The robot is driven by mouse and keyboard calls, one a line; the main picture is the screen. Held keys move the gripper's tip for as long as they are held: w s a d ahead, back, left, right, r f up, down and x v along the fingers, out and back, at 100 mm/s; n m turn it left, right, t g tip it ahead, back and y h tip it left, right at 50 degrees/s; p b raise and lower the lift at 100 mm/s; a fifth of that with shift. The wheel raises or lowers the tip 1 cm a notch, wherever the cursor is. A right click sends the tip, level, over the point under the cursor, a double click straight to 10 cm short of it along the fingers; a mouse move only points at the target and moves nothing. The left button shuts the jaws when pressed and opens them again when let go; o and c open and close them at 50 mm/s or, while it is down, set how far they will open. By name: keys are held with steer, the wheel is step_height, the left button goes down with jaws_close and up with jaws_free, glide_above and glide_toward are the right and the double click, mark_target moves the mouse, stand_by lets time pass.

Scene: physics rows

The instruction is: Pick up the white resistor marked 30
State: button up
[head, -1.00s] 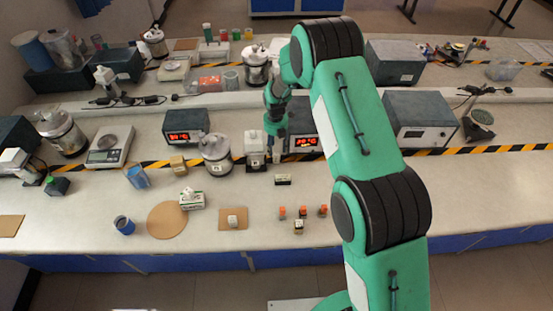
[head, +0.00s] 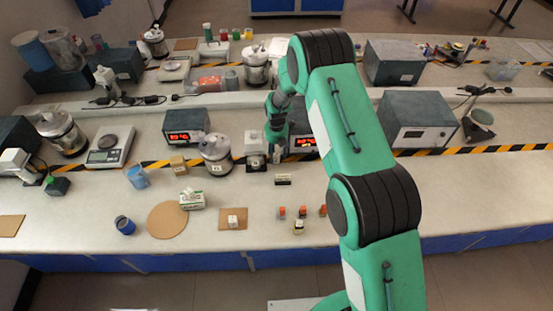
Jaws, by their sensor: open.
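No marking 30 is readable at this size, so I cannot tell for sure which thing is the white resistor. A small white cube (head: 233,221) sits on a brown square mat (head: 240,213) nearer the front edge. My gripper (head: 278,154) points down at the end of the green arm, beside the white unit and in front of a meter with a red display. It looks empty and open; its fingertips are small and partly unclear.
A silver canister (head: 216,153) stands left of the white unit. A dark block (head: 283,180) lies in front of my gripper. Small orange-topped pieces (head: 302,211) stand nearer the front. Grey meters (head: 418,120) line the back. The right front bench is clear beyond my arm.

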mark_target(276, 156)
steer(key=c, duration=1.1)
steer(key=shift+r, duration=0.15)
steer(key=shift+r, duration=4.85)
steer(key=shift+c, duration=0.2)
